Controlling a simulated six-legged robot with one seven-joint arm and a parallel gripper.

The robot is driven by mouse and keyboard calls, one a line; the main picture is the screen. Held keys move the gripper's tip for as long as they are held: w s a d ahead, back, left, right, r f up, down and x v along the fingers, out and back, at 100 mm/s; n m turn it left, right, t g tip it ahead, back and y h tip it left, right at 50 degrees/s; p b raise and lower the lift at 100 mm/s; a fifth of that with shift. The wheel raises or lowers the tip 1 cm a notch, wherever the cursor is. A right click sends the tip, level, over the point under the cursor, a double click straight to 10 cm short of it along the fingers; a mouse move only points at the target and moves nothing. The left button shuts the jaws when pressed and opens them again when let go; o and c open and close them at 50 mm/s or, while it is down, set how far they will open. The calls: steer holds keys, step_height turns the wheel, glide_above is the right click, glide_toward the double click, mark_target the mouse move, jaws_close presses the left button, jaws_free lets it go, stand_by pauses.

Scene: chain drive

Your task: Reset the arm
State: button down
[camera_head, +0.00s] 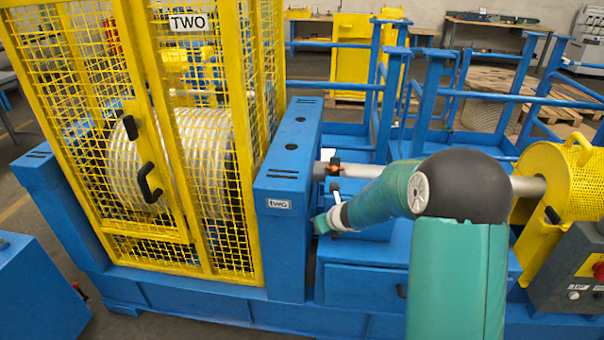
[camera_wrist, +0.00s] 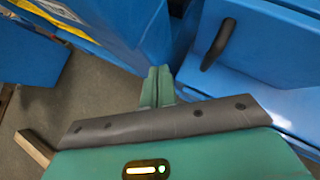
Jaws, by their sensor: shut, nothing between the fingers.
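My arm is green with a dark elbow and reaches left across the head view. My gripper (camera_head: 322,222) is beside the blue post (camera_head: 288,190) labelled TWO, at its right side and above the blue base. I cannot tell whether it touches the post. In the wrist view my gripper (camera_wrist: 157,86) shows two green fingers pressed together with nothing between them. Blue panels lie around the fingertips, and a black handle (camera_wrist: 218,45) is on the blue face to their right.
A yellow mesh cage (camera_head: 180,130) with a drum inside stands at left. A metal shaft (camera_head: 350,170) runs behind my arm towards a yellow guard (camera_head: 567,180) at right. A control box (camera_head: 573,275) is at lower right. Blue rails (camera_head: 480,98) stand behind.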

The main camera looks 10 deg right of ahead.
steer(key=s+a+r+n+g+y, duration=0.1)
steer(key=s+a+r+n, duration=0.2)
steer(key=s+r+n, duration=0.5)
steer(key=s+a+r+n+y, duration=0.1)
steer(key=s+a+r+n, duration=0.3)
steer(key=s+r+n, duration=0.35)
steer(key=s+d+r+n+g+h, duration=0.1)
steer(key=s+d+r+n+h, duration=0.1)
steer(key=s+n, duration=0.6)
steer(key=s+d+r+n+h, duration=0.3)
steer(key=s+n, duration=0.5)
steer(key=s, duration=0.5)
steer(key=shift+s+d+r+g, duration=0.4)
steer(key=shift+d+r, duration=0.25)
steer(key=shift+d, duration=0.3)
steer(key=shift+d, duration=0.15)
